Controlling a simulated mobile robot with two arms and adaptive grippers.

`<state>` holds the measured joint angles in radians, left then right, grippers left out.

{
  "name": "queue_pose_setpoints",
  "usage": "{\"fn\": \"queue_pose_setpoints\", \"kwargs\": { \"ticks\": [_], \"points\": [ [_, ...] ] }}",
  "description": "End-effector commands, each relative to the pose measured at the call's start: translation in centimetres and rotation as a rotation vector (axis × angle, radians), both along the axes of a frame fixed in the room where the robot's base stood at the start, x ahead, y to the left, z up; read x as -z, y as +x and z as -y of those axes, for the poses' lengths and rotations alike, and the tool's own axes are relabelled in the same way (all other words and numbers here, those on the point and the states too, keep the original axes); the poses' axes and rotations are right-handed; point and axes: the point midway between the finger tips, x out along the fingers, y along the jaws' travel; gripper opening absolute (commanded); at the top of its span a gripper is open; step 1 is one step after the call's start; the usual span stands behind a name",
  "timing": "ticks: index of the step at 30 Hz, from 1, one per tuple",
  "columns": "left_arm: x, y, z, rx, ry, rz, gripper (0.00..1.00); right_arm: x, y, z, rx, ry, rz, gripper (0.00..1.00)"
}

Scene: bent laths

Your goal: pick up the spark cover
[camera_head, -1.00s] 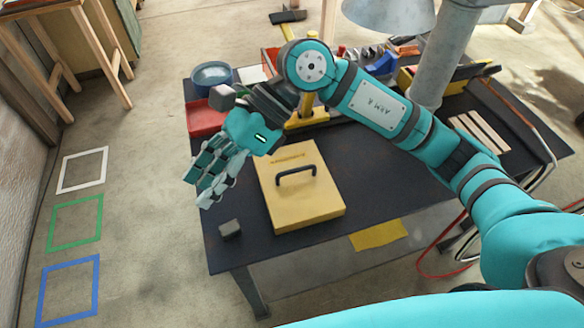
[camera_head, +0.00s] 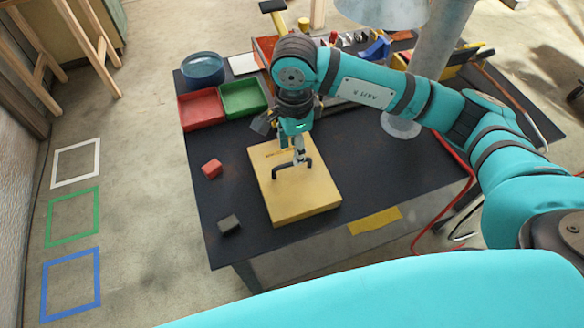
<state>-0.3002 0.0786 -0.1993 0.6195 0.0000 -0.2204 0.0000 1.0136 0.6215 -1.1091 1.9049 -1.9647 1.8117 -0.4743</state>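The spark cover looks to be the yellow box-shaped lid (camera_head: 300,203) with a black bar handle (camera_head: 291,172) on top. It lies flat on the dark table in the head view. My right gripper (camera_head: 299,156) points down over the cover, with its fingers at the bar of the handle. I see the fingers nearly edge-on, so I cannot tell whether they are closed on the bar or only around it. My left gripper is not in view.
A red cube (camera_head: 212,168) and a dark grey block (camera_head: 229,224) lie left of the cover on the table (camera_head: 390,165). Red (camera_head: 201,108) and green (camera_head: 243,98) trays and a blue bowl (camera_head: 203,69) stand behind. A lamp base (camera_head: 401,125) stands back right.

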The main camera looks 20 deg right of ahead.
Motion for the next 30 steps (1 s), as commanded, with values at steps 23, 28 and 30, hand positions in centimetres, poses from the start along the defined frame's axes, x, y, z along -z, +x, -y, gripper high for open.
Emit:
{"fn": "queue_pose_setpoints", "kwargs": {
  "ticks": [23,28,30],
  "points": [
    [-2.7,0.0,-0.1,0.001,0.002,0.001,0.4,6.7,0.3,-0.3,-0.001,0.001,0.001,0.38],
    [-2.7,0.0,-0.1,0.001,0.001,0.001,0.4,6.7,0.3,-0.3,-0.001,0.001,0.001,0.27],
    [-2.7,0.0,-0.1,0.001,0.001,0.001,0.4,6.7,0.3,-0.3,-0.001,0.001,0.001,0.18]
  ]
}}
